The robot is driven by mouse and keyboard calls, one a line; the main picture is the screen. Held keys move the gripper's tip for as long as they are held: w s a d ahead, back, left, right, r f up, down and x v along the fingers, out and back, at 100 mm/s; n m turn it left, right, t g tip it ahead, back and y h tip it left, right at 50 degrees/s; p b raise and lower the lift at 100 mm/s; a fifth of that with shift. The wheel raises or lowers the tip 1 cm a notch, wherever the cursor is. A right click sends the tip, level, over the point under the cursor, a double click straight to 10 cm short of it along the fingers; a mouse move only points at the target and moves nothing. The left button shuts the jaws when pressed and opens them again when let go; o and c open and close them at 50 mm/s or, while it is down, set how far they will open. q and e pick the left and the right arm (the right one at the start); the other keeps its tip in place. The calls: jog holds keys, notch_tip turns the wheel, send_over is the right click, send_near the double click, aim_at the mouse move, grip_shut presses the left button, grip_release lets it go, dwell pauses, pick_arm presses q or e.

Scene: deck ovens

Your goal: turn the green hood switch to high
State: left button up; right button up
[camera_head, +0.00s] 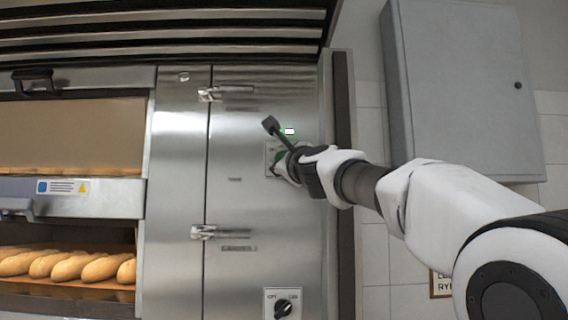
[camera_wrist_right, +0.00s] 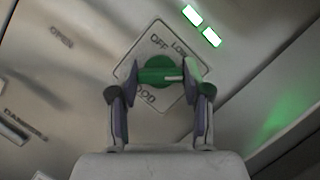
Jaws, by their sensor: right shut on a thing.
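The green hood switch (camera_wrist_right: 158,72) is a round knob with a raised grip and a white pointer mark, on a square metal plate (camera_wrist_right: 150,41). In the right wrist view OFF and LOW are readable on the plate, and the pointer mark lies toward the right finger, below LOW. That finger hides part of the plate. My right gripper (camera_wrist_right: 158,84) is shut on the knob, one finger on each side. In the head view a bit of the green switch (camera_head: 276,155) shows beside my right gripper (camera_head: 285,165). My left gripper is not in view.
A lit indicator (camera_head: 289,131) sits above the switch. A black knob on a plate (camera_head: 283,308) is lower on the same steel panel. Door latches (camera_head: 207,232) stick out to the left. Bread loaves (camera_head: 60,267) lie in the oven. A grey cabinet (camera_head: 460,90) hangs at right.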

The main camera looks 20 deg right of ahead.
jog(key=shift+w+f, duration=0.15)
jog(key=shift+f, duration=0.2)
jog(key=o, duration=1.2)
jog(key=shift+c, duration=0.2)
jog(key=shift+r, duration=0.15)
jog(key=shift+r, duration=0.15)
